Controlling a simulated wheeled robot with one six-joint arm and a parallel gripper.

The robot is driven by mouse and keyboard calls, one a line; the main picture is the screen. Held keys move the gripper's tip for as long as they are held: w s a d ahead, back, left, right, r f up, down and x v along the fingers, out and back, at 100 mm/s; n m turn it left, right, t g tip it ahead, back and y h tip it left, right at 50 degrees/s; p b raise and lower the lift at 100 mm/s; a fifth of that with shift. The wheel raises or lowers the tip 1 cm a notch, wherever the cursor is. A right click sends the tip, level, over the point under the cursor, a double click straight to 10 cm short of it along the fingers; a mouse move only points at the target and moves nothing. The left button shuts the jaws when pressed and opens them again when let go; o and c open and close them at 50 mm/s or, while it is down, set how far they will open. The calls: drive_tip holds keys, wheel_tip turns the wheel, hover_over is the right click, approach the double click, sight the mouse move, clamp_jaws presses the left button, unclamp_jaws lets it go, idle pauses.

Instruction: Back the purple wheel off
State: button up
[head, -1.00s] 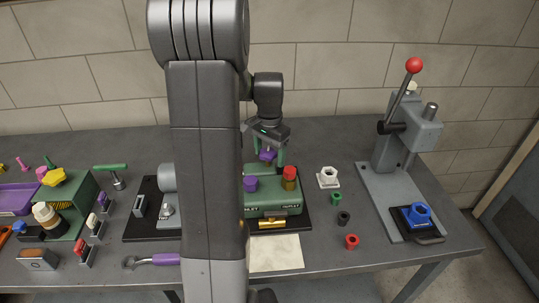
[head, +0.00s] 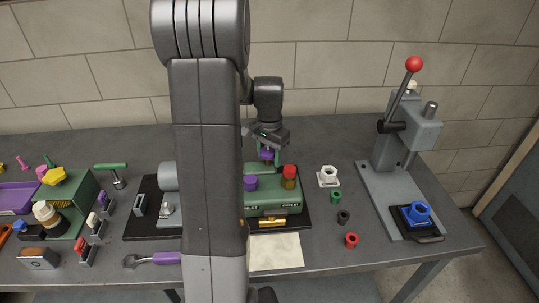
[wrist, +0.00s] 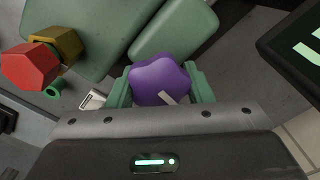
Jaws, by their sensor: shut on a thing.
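The purple wheel (wrist: 160,80) is a lobed knob with a pale mark on it, between the green fingers of my gripper (wrist: 160,90) in the wrist view. The fingers are shut on its sides. In the head view the wheel (head: 266,155) shows small under my gripper (head: 268,158), at the back of the green machine body (head: 272,197). My arm hides part of that body. How far the wheel is screwed in cannot be seen.
A second purple knob (head: 250,182) and a red-topped brass fitting (head: 290,177) stand on the body. A white nut (head: 328,176) and small coloured rings lie to its right. A lever press (head: 408,135) stands at far right. A green rack (head: 77,203) is at left.

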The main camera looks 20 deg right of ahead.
drive_tip(key=n, duration=0.5)
drive_tip(key=shift+w+a, duration=0.15)
drive_tip(key=n, duration=0.5)
drive_tip(key=shift+w+a+n, duration=0.1)
drive_tip(key=shift+a+n, duration=0.05)
drive_tip(key=shift+n, duration=0.15)
drive_tip(key=n, duration=0.4)
drive_tip(key=shift+a+n+b, duration=0.15)
drive_tip(key=shift+n+b, duration=0.15)
drive_tip(key=shift+b, duration=0.05)
drive_tip(key=n, duration=0.4)
drive_tip(key=shift+a+r+n, duration=0.1)
drive_tip(key=shift+n, duration=0.6)
drive_tip(key=o, duration=1)
